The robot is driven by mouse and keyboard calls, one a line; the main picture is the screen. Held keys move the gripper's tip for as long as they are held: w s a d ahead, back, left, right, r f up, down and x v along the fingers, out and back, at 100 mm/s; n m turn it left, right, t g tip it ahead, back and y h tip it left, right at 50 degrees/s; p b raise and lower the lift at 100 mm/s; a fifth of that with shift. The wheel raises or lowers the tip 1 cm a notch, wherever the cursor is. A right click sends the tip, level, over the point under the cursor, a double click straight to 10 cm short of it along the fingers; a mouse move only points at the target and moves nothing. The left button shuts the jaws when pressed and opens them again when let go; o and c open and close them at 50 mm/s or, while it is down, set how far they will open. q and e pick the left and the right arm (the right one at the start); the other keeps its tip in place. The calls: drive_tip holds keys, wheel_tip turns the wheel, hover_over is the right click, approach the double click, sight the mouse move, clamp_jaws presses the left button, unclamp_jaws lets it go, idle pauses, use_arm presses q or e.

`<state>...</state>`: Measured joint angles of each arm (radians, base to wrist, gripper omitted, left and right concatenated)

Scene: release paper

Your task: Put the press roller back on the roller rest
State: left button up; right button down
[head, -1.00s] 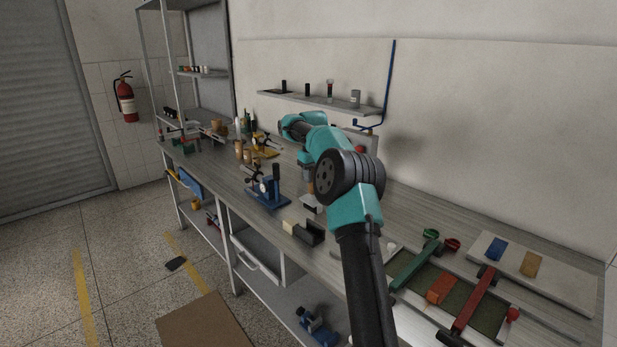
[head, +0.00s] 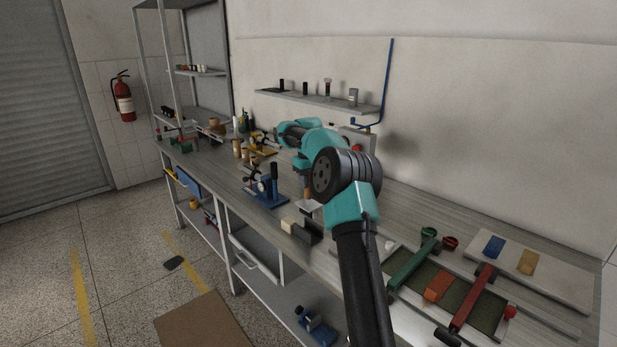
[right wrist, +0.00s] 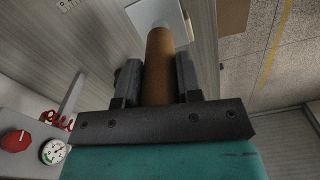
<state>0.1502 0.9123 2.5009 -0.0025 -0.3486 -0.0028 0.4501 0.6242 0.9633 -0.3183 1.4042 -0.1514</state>
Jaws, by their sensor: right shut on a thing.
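My right gripper (head: 306,184) is largely behind my own teal arm in the head view. In the right wrist view, its fingers (right wrist: 160,85) are shut on a brown cylindrical handle, which I take for the press roller (right wrist: 159,62). A pale flat piece shows at the handle's far end. The brown handle also shows in the head view (head: 307,193), above the bench with the pale piece under it. A dark bracket (head: 309,232) beside a cream block stands near the bench's front edge, just below the held thing; it may be the roller rest. My left gripper is out of view.
A blue stand (head: 266,195) is left of the held thing. To the right lie a green bar (head: 412,262), a red bar (head: 473,300) and an orange block (head: 437,287). A wall shelf (head: 318,101) holds small items. Bottles crowd the bench's far end.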

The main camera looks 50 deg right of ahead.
sight(309, 204)
drive_tip(key=shift+f, duration=4.4)
idle(0.5)
drive_tip(key=c, duration=0.7)
unclamp_jaws()
wheel_tip(309, 204, up, 17)
drive_tip(key=shift+r, duration=0.2)
idle(0.7)
